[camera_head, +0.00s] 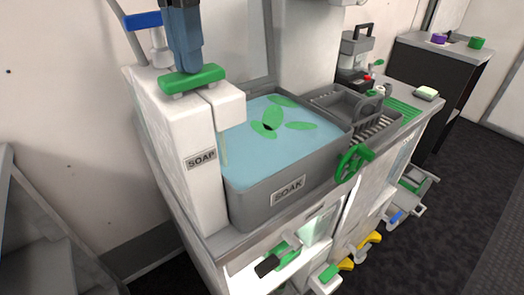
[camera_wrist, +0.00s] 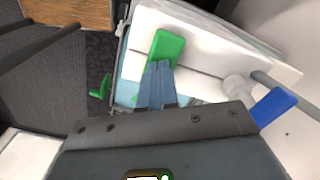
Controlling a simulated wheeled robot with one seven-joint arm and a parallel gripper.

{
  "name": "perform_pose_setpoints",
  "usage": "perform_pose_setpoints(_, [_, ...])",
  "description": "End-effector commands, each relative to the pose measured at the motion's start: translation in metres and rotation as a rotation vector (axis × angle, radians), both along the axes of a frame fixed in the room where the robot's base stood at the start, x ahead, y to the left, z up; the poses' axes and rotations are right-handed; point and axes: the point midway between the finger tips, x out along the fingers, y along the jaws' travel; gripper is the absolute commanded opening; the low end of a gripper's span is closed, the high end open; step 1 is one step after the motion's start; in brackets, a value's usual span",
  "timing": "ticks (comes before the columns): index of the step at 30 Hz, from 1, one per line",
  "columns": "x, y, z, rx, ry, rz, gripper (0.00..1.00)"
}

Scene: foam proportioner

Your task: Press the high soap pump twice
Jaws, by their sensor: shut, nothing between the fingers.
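The high soap pump is a tall white tower labelled SOAP (camera_head: 202,160), with a green press pad (camera_head: 192,80) on top and a white spout block (camera_head: 226,103) over the basin. The pad also shows in the wrist view (camera_wrist: 168,45). My gripper (camera_head: 189,68) is shut and empty, pointing down with its blue fingertips at the top of the pad. They appear to touch it, but the contact is hard to tell. In the wrist view the fingers (camera_wrist: 161,72) overlap the pad's near end. A thin pale yellowish streak (camera_head: 225,150) hangs below the spout.
A grey basin labelled SOAK (camera_head: 289,190) holds blue liquid with green leaf shapes (camera_head: 271,118). A blue-handled lever (camera_head: 143,20) stands behind the tower, close to my gripper. A green valve wheel (camera_head: 354,163) and a drying rack (camera_head: 350,112) are to the right.

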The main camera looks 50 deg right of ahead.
Motion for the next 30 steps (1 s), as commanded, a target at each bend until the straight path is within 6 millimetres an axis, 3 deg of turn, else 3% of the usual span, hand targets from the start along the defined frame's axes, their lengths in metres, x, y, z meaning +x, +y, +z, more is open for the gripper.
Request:
perform_pose_setpoints(8, [-0.001,0.000,0.001,-0.001,0.003,0.000,0.00])
perform_pose_setpoints(30, [0.000,0.000,0.040,0.000,0.001,0.000,0.00])
